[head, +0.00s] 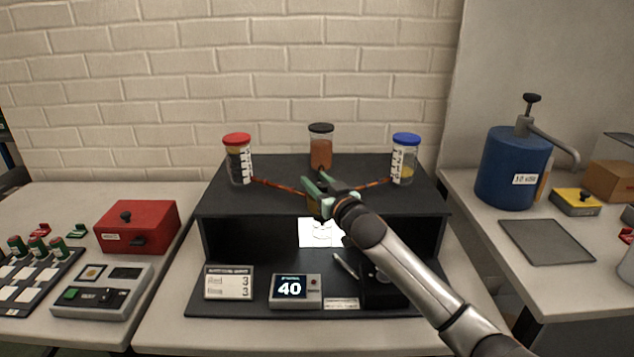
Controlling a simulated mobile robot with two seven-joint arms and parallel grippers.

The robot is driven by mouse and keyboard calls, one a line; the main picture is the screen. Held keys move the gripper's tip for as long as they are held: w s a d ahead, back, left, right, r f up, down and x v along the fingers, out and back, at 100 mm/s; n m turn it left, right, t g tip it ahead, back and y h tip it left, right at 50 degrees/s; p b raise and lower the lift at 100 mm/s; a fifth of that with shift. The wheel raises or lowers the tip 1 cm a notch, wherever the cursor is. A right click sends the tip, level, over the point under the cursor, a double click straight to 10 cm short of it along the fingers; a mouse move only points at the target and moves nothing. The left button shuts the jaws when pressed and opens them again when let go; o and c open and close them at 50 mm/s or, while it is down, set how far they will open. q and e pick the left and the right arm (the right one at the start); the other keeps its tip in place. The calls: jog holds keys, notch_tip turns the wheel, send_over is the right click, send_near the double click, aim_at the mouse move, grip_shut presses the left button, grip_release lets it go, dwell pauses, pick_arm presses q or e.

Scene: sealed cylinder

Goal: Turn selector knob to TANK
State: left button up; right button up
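My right gripper (315,185), with green fingers, is over the middle of the black stand's top (275,178). A small yellowish part (313,204) shows just under the fingers, where two orange-brown tubes (280,187) meet. It may be the selector, but the gripper covers most of it. No TANK label can be read, and the knob's pointing direction is hidden. Whether the fingers are closed on anything cannot be told. My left gripper is not in view.
On the stand are a red-lidded jar (238,160), a black-lidded jar (321,147) and a blue-lidded jar (404,160). A display (290,289) reads 40 below. A red box (138,227) stands left; a blue tank (513,168) and yellow box (575,202) stand right.

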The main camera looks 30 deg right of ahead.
jog(key=c, duration=0.5)
grip_shut()
